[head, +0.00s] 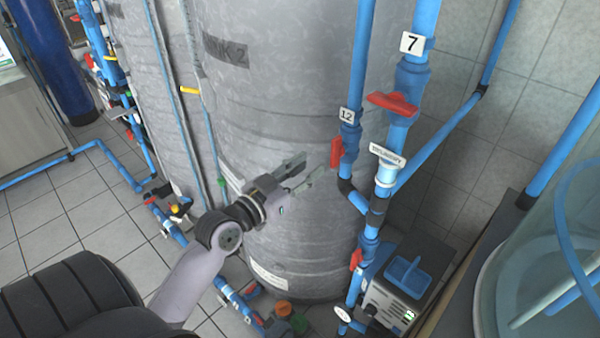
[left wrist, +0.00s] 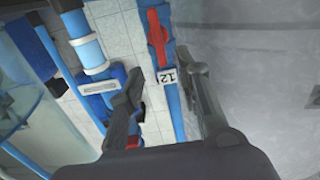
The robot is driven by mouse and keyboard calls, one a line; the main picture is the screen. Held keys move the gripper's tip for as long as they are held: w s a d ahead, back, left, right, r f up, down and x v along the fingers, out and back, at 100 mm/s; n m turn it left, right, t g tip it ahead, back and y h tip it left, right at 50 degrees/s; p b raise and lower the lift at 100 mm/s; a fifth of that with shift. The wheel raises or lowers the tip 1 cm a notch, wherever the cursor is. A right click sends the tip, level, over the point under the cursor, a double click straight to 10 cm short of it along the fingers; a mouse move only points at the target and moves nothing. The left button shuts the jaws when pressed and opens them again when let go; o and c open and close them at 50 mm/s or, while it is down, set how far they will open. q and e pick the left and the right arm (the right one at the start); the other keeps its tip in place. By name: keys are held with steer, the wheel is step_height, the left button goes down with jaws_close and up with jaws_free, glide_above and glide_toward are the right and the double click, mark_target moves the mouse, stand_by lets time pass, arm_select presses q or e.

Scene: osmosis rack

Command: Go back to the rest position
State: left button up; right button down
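My left gripper (head: 311,167) reaches in from the lower left in front of the grey tank (head: 280,80). Its two fingers are apart with nothing between them. Its tips point toward the red handle (head: 337,152) of the valve labelled 12 and appear a little short of it. In the left wrist view the open fingers (left wrist: 163,82) show with the 12 label (left wrist: 168,76) in the gap behind them. The red handle (left wrist: 157,30) lies along its pipe, beyond the tips in that view. My right gripper is in neither view.
Blue pipes carry a second red handle (head: 393,103) under the label 7 (head: 411,43). A pump box (head: 395,295) stands low by the pipes. A clear round tank (head: 545,270) is at the lower right. Open tiled floor (head: 55,225) lies to the left.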

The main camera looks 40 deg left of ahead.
arm_select(q)
steer(key=shift+s+a, duration=0.1)
steer(key=shift+s, duration=0.75)
step_height(320, 180, down, 22)
steer(key=a+n+g+y+b, duration=0.2)
steer(key=g, duration=0.2)
steer(key=s+d+f+g+b, duration=0.15)
steer(key=s+f, duration=0.25)
steer(key=f, duration=0.8)
steer(key=s+f+g+b, duration=0.1)
steer(key=s+f+g, duration=0.2)
steer(key=f, duration=0.9)
steer(key=s+d+f+m+g+b, duration=0.15)
steer(key=s+d+f+g, duration=0.25)
steer(key=s+f, duration=1.05)
steer(key=s+d+f+g+b, duration=0.1)
steer(key=s+d+f+g, duration=0.1)
steer(key=s+f, duration=0.4)
steer(key=s+d+f+m+g+b, duration=0.1)
steer(key=s+f, duration=0.4)
steer(key=s, duration=0.7)
steer(key=shift+s+d+f+g+y, duration=0.3)
steer(key=shift+d+f+g, duration=0.15)
steer(key=shift+g, duration=0.2)
